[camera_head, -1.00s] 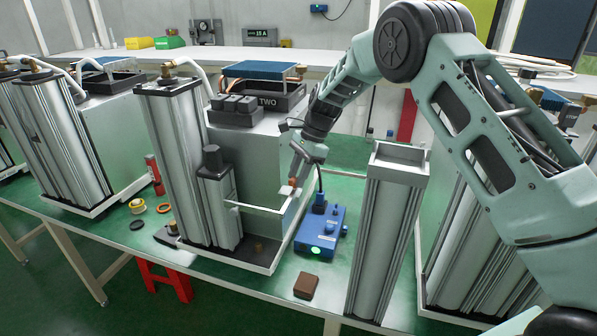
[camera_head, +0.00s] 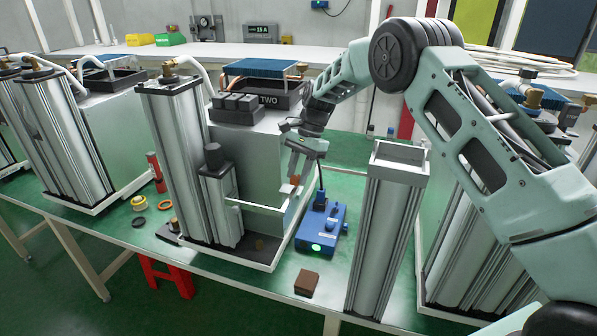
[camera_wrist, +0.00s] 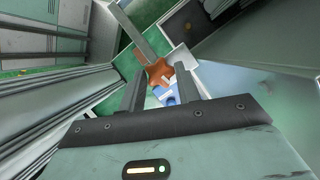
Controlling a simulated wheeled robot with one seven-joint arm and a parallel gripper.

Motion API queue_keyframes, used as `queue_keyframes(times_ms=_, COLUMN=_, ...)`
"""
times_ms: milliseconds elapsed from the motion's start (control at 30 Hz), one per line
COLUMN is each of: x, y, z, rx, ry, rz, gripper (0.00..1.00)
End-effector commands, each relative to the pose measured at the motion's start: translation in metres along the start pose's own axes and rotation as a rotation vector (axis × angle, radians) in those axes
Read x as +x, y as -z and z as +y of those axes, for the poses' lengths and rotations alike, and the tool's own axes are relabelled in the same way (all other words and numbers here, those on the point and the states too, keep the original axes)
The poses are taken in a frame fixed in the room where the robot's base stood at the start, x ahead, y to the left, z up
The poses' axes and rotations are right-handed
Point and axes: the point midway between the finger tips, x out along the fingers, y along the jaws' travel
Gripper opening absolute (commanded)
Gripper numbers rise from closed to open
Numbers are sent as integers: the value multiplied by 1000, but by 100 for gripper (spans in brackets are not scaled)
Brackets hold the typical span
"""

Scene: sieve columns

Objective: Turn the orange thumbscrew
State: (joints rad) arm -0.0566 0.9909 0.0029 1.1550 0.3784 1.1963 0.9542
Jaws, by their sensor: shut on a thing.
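The orange thumbscrew (camera_wrist: 158,72) sits at the end of a pale bar (camera_head: 262,207) on the front of the middle unit. It shows small in the head view (camera_head: 287,188). It has several lobes. My gripper (camera_wrist: 160,84) reaches it from above, with one finger on each side. The gripper (camera_head: 292,178) is shut on the thumbscrew, and the fingers partly cover it in the head view. Exact finger contact is hard to make out in the wrist view.
A blue box (camera_head: 322,228) with a green light stands just right of the thumbscrew. A tall metal column (camera_head: 380,235) stands further right. The unit marked TWO (camera_head: 257,145) is to the left. A brown block (camera_head: 306,283) lies near the table's front edge.

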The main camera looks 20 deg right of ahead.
Motion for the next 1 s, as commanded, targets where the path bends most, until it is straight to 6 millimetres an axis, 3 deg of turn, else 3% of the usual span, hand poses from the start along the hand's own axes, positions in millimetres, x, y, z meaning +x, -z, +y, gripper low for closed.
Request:
queue_keyframes(times_ms=100, x=-1, y=0, z=-1, rx=0, ry=3, rz=1, gripper=10)
queue_keyframes(times_ms=133, x=-1, y=0, z=-1, rx=0, ry=3, rz=1, gripper=41)
queue_keyframes(times_ms=200, x=-1, y=0, z=-1, rx=0, ry=2, rz=1, gripper=55)
queue_keyframes(times_ms=467, x=-1, y=0, z=0, rx=1, ry=1, rz=0, gripper=55)
queue_keyframes(times_ms=633, x=-12, y=1, z=-1, rx=0, ry=4, rz=2, gripper=55)
queue_keyframes(times_ms=1000, x=-92, y=2, z=-1, rx=0, ry=6, rz=3, gripper=55)
